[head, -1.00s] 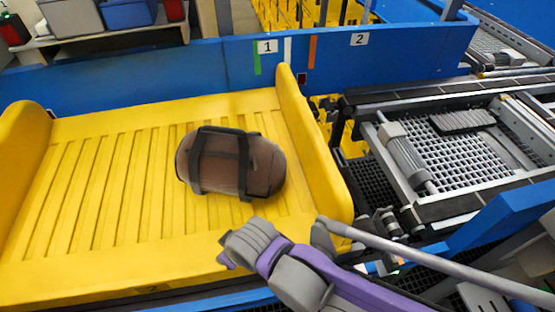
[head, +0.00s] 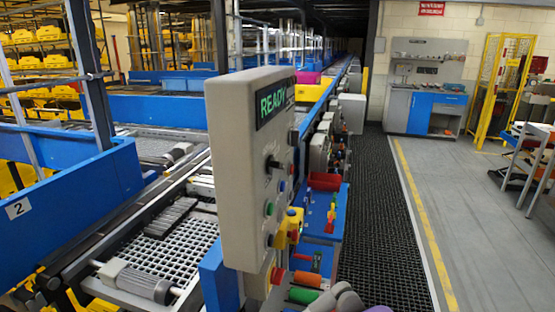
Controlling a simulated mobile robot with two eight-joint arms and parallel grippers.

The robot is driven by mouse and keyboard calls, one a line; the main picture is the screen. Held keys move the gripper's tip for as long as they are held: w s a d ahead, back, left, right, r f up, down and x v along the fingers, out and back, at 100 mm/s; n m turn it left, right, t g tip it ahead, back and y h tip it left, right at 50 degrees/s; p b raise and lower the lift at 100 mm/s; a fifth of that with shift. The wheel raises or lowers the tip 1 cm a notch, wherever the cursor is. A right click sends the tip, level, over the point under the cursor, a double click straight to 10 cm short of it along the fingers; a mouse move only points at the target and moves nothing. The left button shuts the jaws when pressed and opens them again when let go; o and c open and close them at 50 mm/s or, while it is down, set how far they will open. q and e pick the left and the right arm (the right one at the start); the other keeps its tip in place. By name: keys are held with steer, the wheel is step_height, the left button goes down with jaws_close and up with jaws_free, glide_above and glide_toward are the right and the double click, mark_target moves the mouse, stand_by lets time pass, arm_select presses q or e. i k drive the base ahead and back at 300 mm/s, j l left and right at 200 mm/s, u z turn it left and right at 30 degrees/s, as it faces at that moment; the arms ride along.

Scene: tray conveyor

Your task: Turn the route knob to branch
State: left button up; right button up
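A grey control box (head: 237,165) stands at the middle of the head view, its front face turned to the right and seen at a steep angle. A green lit display (head: 271,103) at its top reads READY. A dark knob (head: 273,164) with a pale pointer sits on the face below the display; I cannot read its labels or tell which position it points to. Neither gripper is clearly in view; only grey and purple parts of my arm show at the bottom edge.
A yellow block with a red button (head: 293,226) sticks out low beside the box. The conveyor (head: 185,245) runs on its left. A dark floor mat (head: 385,200) and open grey floor lie to the right. A workbench (head: 428,105) stands at the back.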

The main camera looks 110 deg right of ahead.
mark_target(272, 164)
steer(key=k+z, duration=0.1)
steer(key=z, duration=0.65)
steer(key=k+l+z, duration=0.1)
steer(key=z, duration=2.05)
steer(key=i+j+z, duration=0.1)
steer(key=z, duration=0.35)
steer(key=i+j+z, duration=0.15)
steer(key=z, duration=0.35)
